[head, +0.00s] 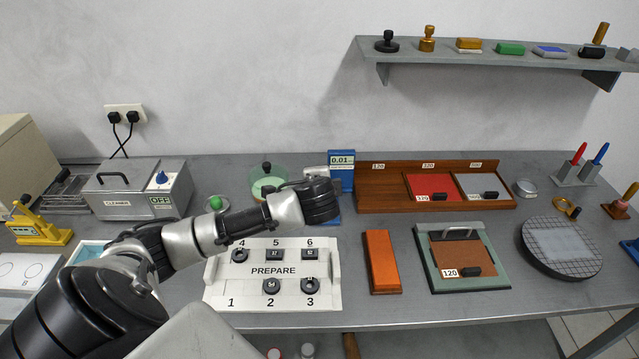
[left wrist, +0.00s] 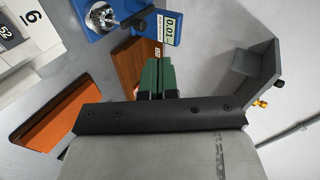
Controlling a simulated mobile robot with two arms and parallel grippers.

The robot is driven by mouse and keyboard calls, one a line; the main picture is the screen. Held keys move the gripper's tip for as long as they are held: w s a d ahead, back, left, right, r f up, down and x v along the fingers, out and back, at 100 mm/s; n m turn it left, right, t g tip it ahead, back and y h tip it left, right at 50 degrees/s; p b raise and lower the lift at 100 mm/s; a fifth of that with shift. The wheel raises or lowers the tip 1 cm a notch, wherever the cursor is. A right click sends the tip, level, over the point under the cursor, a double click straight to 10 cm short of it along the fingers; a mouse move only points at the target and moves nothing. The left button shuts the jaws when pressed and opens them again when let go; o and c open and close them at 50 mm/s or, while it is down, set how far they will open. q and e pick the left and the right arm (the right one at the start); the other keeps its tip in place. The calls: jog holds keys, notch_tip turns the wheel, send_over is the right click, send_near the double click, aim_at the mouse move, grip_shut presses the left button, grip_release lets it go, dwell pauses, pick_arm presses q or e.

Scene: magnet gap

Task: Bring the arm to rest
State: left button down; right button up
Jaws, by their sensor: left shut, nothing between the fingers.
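My left arm (head: 220,230) reaches in from the left over the bench, its wrist end near the blue gauge. My left gripper (left wrist: 158,75) shows in the left wrist view as two dark green fingers pressed together with nothing between them. In that view the fingers point toward the gauge (left wrist: 167,28) reading 0.01 and overlap the brown wooden rack (left wrist: 128,62). The gap between them cannot be judged. In the head view I cannot make out the fingertips. My right gripper is in neither view.
The white PREPARE tray (head: 215,285) with dark round and square pieces lies below the arm. An orange block (head: 382,260) and a green-grey plate (head: 495,280) lie to its right. The gauge (head: 342,170) and wooden rack (head: 380,202) stand behind. A shelf (head: 480,55) hangs above.

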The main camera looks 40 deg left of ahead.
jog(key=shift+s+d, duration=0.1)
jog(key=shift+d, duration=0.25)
